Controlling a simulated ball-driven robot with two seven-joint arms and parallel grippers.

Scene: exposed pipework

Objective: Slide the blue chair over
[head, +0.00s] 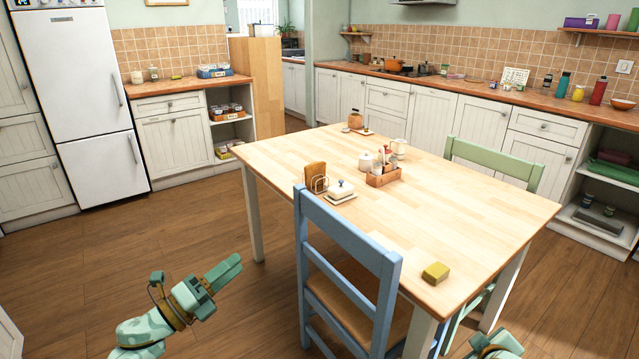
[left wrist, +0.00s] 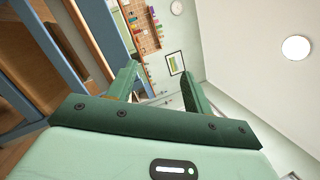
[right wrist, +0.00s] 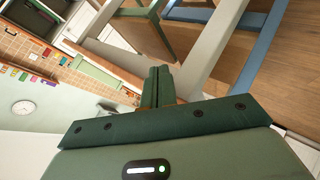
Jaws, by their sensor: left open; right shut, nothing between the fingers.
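The blue chair (head: 348,234) stands upright at the near side of the wooden table (head: 440,205), its back toward me and its brown seat partly under the tabletop. My left gripper (head: 234,268) is open and empty, left of the chair and apart from it. Blue chair bars (left wrist: 98,32) show at the left of the left wrist view, beside the open fingers (left wrist: 158,82). My right arm shows only in part at the bottom of the head view, right of the chair. In the right wrist view my right gripper (right wrist: 157,86) is shut and empty; a blue bar (right wrist: 258,45) shows beyond it.
A green chair (head: 495,160) stands at the table's far right side. A yellow sponge-like block (head: 435,272) lies near the table's front corner; a butter dish (head: 340,190) and a caddy (head: 383,176) stand further back. The wooden floor (head: 190,230) left of the chair is clear.

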